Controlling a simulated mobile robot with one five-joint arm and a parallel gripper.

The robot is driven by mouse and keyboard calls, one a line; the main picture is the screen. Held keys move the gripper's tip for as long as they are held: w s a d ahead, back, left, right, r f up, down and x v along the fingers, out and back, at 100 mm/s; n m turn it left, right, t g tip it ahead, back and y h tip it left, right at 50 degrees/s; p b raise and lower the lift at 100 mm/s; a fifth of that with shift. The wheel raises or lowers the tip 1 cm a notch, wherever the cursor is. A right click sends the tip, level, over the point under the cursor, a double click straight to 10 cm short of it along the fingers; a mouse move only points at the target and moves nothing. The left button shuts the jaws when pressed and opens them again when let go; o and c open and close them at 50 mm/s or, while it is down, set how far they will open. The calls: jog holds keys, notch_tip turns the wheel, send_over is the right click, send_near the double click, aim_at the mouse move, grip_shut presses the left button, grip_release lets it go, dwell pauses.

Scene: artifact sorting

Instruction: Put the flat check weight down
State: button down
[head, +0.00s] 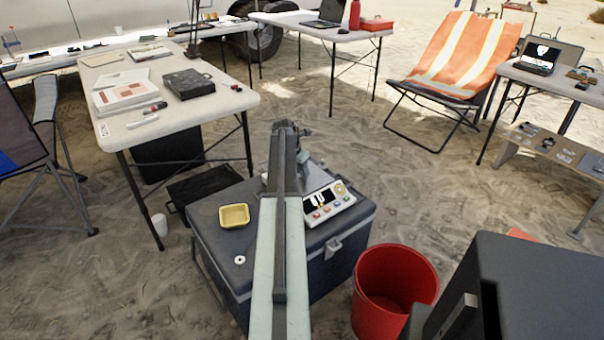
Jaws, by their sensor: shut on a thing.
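My arm reaches forward over a dark blue-grey box (222,272). My gripper (288,130) is at its far end, seen small and from behind, above the far side of the box. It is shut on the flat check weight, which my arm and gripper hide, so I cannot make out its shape. A white scale (330,203) with a display and coloured buttons stands on the box, partly behind my arm. A yellow tray (234,216) sits left of my arm on the lid. A small pale disc with a dark centre (239,260) lies flat in front of the tray.
A red bucket (394,283) stands on the sand right of the box. A table (185,120) with papers and a black case stands at the left. An orange striped chair (450,65) is at the back right. The lid's front left is mostly clear.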

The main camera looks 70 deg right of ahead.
jog(key=c, duration=1.2)
grip_release()
jog(key=shift+f, duration=0.1)
jog(key=p+v, duration=1.1)
jog(key=v, duration=0.1)
